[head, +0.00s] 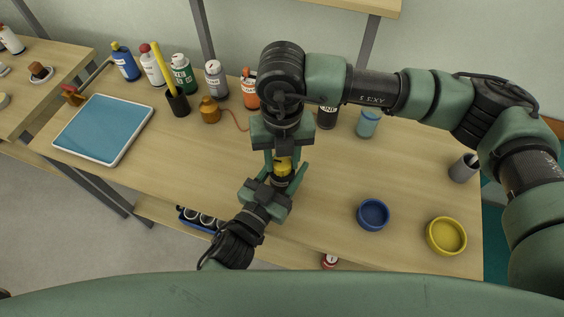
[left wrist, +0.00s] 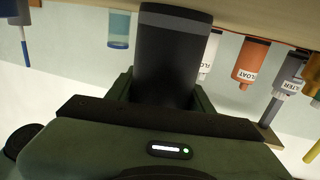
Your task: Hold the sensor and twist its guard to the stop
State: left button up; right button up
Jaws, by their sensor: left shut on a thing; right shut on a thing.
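The sensor (head: 281,182) stands roughly upright between my two grippers in the middle of the head view, a dark body with a yellow part, which I take as the guard (head: 283,165). My right gripper (head: 283,158) comes down from above and is shut around the yellow part. My left gripper (head: 284,180) comes from the front and is shut on the dark body just below. In the left wrist view a wide dark cylinder with a grey band (left wrist: 168,65) fills the space between the left fingers. The fingers hide much of the sensor, and the guard's stop cannot be made out.
A row of bottles (head: 183,73) and a black pen cup (head: 177,103) stand at the back. A copper-coloured pot (head: 209,111) trails a reddish cord. A blue tray (head: 104,128) lies left. A blue bowl (head: 373,214) and yellow bowl (head: 446,236) sit right. The table between is clear.

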aim_at(282, 162)
jog(key=o, duration=0.8)
jog(key=shift+r, duration=3)
pick_arm(q)
jog(key=o, duration=1.6)
jog(key=v, duration=1.2)
